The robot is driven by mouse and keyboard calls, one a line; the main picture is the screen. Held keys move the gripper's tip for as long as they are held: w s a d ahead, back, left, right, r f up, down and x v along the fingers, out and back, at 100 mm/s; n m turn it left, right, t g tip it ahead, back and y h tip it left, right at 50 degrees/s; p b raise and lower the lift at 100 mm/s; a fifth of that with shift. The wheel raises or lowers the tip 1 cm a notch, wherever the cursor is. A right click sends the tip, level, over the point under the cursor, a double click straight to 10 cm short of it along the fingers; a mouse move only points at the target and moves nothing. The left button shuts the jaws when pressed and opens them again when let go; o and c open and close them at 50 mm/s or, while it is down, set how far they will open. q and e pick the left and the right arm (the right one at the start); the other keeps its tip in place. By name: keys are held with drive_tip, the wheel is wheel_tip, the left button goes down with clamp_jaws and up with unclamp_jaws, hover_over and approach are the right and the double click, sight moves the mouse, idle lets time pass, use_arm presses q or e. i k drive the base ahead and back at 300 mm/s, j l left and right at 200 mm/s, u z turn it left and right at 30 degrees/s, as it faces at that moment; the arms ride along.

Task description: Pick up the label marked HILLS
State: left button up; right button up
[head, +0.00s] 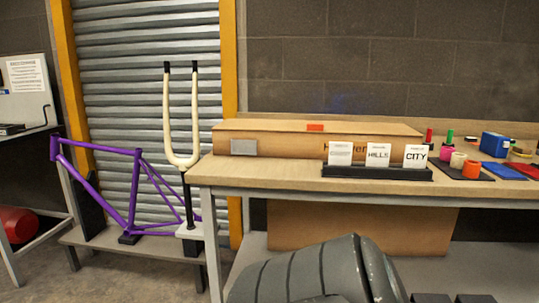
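The label marked HILLS (378,155) is a white card with dark lettering. It stands upright in the middle of a black holder (375,172) near the front edge of the workbench. A white card marked CITY (415,156) stands to its right. Another white card (340,153) stands to its left, and its text is too small to read. Neither of my grippers shows in the head view.
A long cardboard box (280,145) lies behind the labels on the workbench (270,175). Coloured rolls, a blue box (495,145) and small items sit to the right. A large grey ribbed shape (310,270) fills the lower foreground.

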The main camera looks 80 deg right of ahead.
sight(378, 155)
drive_tip(key=z, duration=3.2)
drive_tip(key=i, duration=0.2)
